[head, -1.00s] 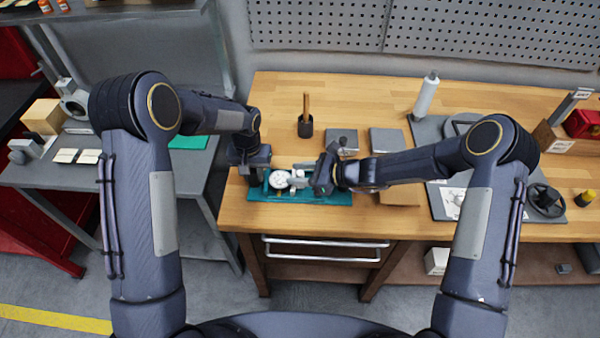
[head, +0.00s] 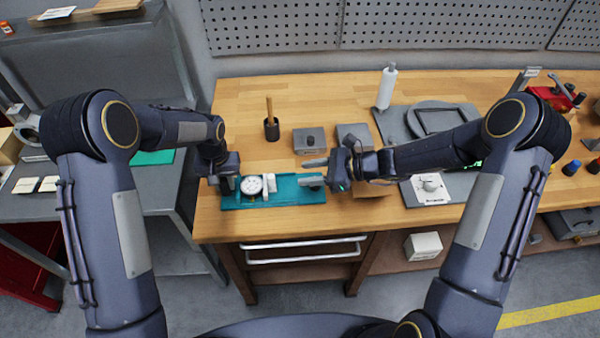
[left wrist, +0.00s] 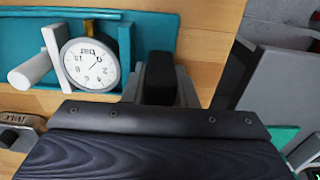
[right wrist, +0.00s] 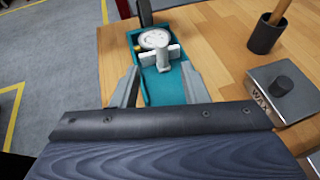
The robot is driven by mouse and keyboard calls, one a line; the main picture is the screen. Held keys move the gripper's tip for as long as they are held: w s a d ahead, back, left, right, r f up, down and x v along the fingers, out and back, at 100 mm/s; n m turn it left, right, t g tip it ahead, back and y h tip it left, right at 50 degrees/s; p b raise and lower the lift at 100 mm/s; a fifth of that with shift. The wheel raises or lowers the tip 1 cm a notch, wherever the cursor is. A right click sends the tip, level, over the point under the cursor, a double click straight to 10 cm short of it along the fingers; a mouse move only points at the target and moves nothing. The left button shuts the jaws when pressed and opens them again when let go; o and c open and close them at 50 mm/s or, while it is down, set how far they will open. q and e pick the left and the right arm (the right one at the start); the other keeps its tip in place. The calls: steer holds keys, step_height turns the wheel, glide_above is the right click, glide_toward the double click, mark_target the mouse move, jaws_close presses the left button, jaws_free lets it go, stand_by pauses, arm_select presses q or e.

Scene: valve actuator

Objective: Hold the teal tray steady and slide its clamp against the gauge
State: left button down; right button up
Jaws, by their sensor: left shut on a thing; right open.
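The teal tray (head: 290,196) lies on the wooden bench. The white round gauge (head: 251,185) sits in its left part and also shows in the left wrist view (left wrist: 90,65). The pale clamp (left wrist: 50,53), a bar with a cylindrical handle, stands right beside the gauge; I cannot tell if they touch. It also shows in the right wrist view (right wrist: 163,56). My left gripper (head: 225,184) is shut on the tray's left end. My right gripper (head: 313,172) is open and empty around the tray's right end, apart from the clamp.
A dark cup with a wooden handle (head: 271,129) and grey blocks (head: 308,141) stand behind the tray. The bench front edge is close before the tray.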

arm_select(q)
steer(key=shift+s+f, duration=0.25)
steer(key=shift+f, duration=0.05)
steer(key=c, duration=1.5)
jaws_free()
steer(key=o, duration=0.4)
steer(key=shift+w+r, duration=0.1)
steer(key=shift+w, duration=0.1)
steer(key=shift+r, duration=0.1)
